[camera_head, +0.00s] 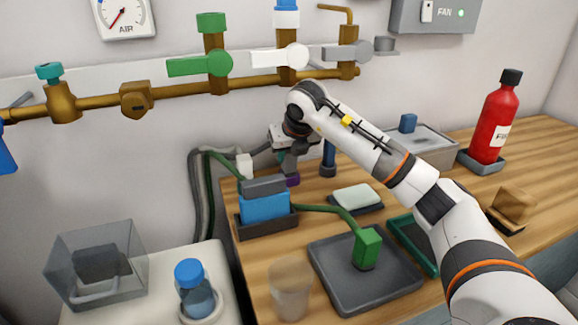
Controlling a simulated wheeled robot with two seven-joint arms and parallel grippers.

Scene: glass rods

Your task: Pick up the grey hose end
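A grey hose (198,185) and a green hose run along the wall behind the table's left edge. The grey hose bends right toward my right gripper (287,162), which points down near the wall at the table's back. A dark grey piece shows at its fingers, but I cannot tell whether it is the grey hose end or part of the gripper. The finger gap is too small and hidden to read. A green block (367,249) on the green hose stands on a dark tray (330,272). My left gripper is not in view.
A blue box with a grey top (264,207), a small white block (244,166) and a purple piece (292,180) are close to the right gripper. A dark blue post (328,160) stands just right of it. A clear cup (291,288) stands at the front.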

